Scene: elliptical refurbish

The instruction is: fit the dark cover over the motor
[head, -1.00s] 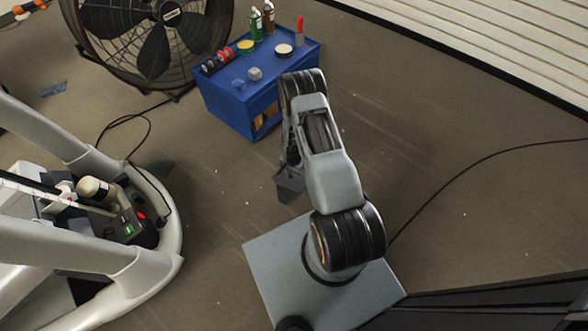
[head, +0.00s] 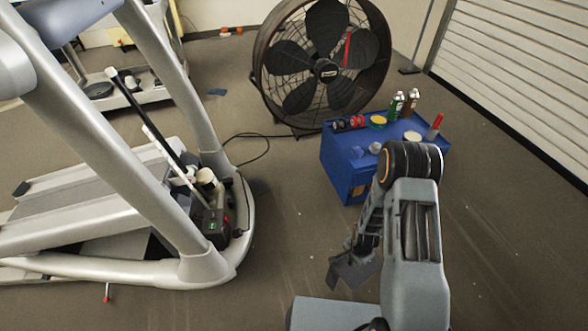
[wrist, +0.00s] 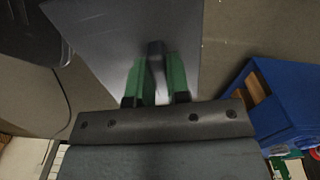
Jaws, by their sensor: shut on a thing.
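The dark cover (head: 352,272) hangs from my gripper (head: 366,244) in the head view, tilted and clear of the floor. The exact grip is partly hidden. The motor area lies in the open front of the exercise machine (head: 190,268), left of my gripper. A cream cylinder (head: 206,177) and a black box with a green light (head: 215,228) sit there; which is the motor is unclear. The cover is well apart from them.
A blue cabinet (head: 345,170) with cans and bottles on top stands behind my arm. A large fan (head: 325,70) stands behind it. Slanted grey posts (head: 160,165) flank the machine's opening. A cable (head: 255,140) lies on the floor. Floor between machine and gripper is clear.

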